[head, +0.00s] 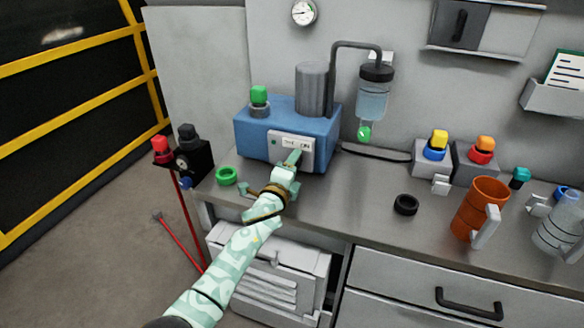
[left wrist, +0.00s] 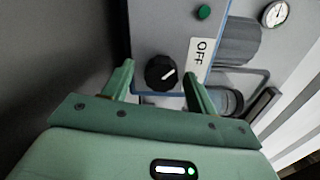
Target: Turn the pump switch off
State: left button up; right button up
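The pump is a blue box (head: 262,137) with a grey cylinder on top, at the back left of the bench in the head view. Its white front panel (head: 279,149) is partly covered by my left gripper (head: 293,160). In the left wrist view the black round switch knob (left wrist: 162,73) sits between the fingertips of my left gripper (left wrist: 159,70). The fingers stand apart with gaps either side of the knob, so the gripper is open. The knob's white mark slants up and right. An OFF label (left wrist: 199,50) lies right of it. My right gripper is not in view.
A green ring (head: 226,176) lies left of my left forearm on the bench. A black ring (head: 405,205), an orange mug (head: 480,208) and a clear jug (head: 561,222) stand to the right. A bottle (head: 373,97) hangs beside the pump. A green button (left wrist: 204,12) is near the knob.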

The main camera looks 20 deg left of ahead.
pick_arm(q)
jog(key=shift+s, duration=0.3)
jog(key=s+p, duration=0.1)
jog(key=s, duration=0.1)
jog(key=s+p, duration=0.1)
jog(key=s, duration=0.2)
jog(key=s+p, duration=0.1)
jog(key=s, duration=0.2)
jog(key=shift+s+a+r, duration=0.1)
jog(key=shift+a+r, duration=0.05)
jog(key=shift+r, duration=0.15)
jog(key=s+p, duration=0.1)
jog(key=s, duration=0.6)
jog(key=shift+s+a+f, duration=0.15)
jog(key=shift+s+f, duration=0.1)
jog(key=shift+f, duration=0.05)
jog(key=shift+s, duration=0.1)
